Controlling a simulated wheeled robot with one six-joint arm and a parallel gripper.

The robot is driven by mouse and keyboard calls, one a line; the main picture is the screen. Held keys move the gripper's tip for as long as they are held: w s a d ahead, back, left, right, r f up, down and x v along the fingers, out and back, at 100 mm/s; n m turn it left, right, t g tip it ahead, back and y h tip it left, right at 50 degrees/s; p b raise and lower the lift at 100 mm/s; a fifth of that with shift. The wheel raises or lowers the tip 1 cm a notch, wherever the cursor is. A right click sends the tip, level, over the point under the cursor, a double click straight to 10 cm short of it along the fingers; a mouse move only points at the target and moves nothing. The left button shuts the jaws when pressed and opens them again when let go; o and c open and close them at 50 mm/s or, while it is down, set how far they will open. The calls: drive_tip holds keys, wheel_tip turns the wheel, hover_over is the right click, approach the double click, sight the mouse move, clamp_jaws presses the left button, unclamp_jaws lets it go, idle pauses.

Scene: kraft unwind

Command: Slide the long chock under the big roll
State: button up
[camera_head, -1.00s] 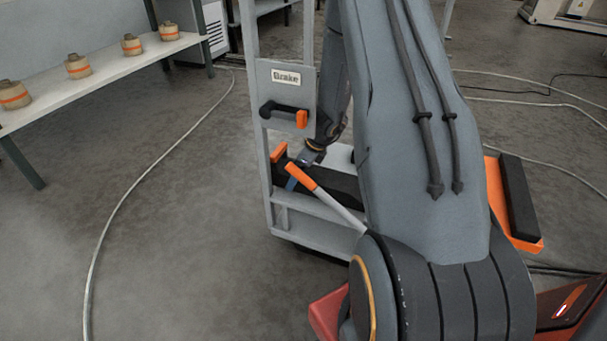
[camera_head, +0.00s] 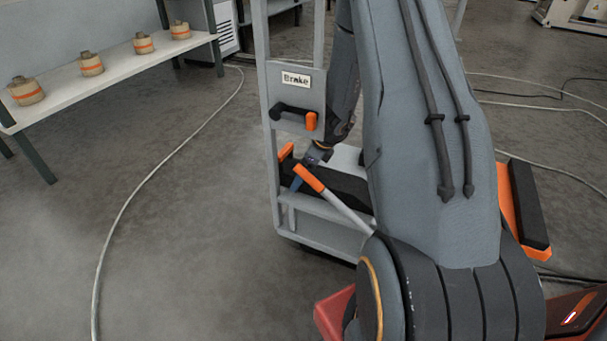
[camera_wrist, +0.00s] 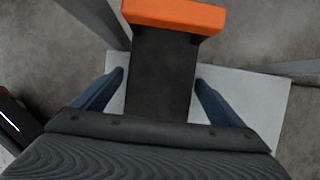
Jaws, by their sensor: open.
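A black bar with an orange end, which looks like the long chock (camera_wrist: 162,75), lies on a pale plate in the wrist view. In the head view the dark bar (camera_head: 345,188) lies low in a grey frame, partly hidden by my arm and a lever. My gripper (camera_wrist: 160,77) is open, with one blue finger on each side of the bar. Gaps show between the fingers and the bar. In the head view my gripper (camera_head: 312,165) is small and partly hidden by the lever. I see no big roll in either view.
The grey frame (camera_head: 272,150) carries a "Brake" label (camera_head: 296,80) and a black handle. A white lever with an orange grip (camera_head: 308,178) crosses in front. A cable (camera_head: 150,175) lies on open floor.

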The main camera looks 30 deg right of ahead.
drive_tip(key=p+v, duration=0.2)
drive_tip(key=v, duration=0.4)
drive_tip(key=shift+s+r, duration=0.1)
drive_tip(key=shift+r, duration=0.2)
